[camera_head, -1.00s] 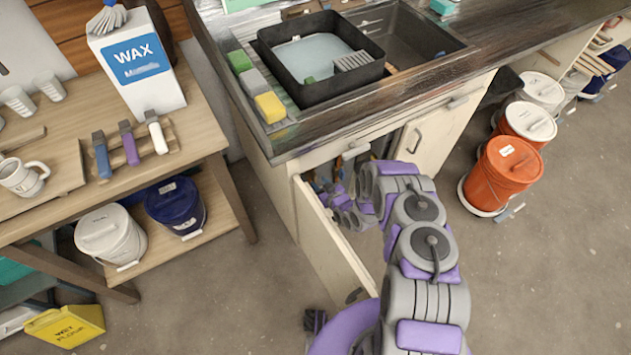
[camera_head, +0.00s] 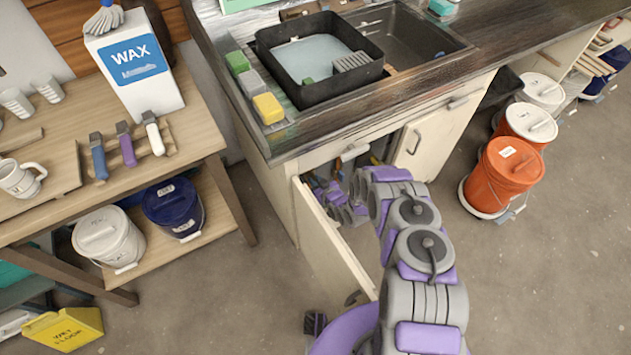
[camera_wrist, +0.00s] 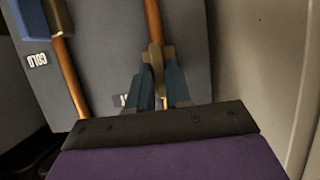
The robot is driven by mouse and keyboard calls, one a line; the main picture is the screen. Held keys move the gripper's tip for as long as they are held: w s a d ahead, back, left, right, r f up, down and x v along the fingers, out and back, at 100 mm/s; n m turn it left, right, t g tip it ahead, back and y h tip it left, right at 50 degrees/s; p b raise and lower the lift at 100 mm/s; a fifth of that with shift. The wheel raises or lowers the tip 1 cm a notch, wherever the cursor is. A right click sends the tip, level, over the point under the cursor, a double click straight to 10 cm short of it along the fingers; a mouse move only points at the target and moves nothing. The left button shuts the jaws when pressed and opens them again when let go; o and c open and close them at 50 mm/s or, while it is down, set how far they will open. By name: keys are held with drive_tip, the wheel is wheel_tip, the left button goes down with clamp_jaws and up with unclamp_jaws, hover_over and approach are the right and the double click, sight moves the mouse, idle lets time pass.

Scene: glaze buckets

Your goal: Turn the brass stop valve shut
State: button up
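In the wrist view, a brass valve (camera_wrist: 156,58) sits on a copper pipe (camera_wrist: 153,18) in front of a dark grey panel (camera_wrist: 100,60). My gripper (camera_wrist: 160,82) has its two blue-grey fingers on either side of the valve's lower part. I cannot tell whether they touch it or how the valve's handle is turned. A label just left of the fingers is mostly hidden. A second copper pipe (camera_wrist: 68,75) runs at left beside a COLD label (camera_wrist: 37,59), with a blue part (camera_wrist: 30,18) above it.
The cabinet door (camera_head: 335,245) stands open, left of my arm; the other door (camera_head: 440,130) is shut. The sink counter (camera_head: 350,115) overhangs the opening. A pale wall (camera_wrist: 250,70) is close at right in the wrist view. Orange buckets (camera_head: 508,172) stand at right.

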clamp_jaws()
drive_tip(key=shift+s+a+n+t+h+p, duration=0.15)
drive_tip(key=shift+n+t+h+p, duration=0.3)
drive_tip(key=shift+n+p, duration=0.8)
drive_tip(key=shift+m, duration=0.25)
drive_tip(key=o, duration=0.5)
unclamp_jaws()
drive_tip(key=p+v, duration=0.3)
drive_tip(key=v, duration=0.8)
drive_tip(key=shift+s, duration=0.35)
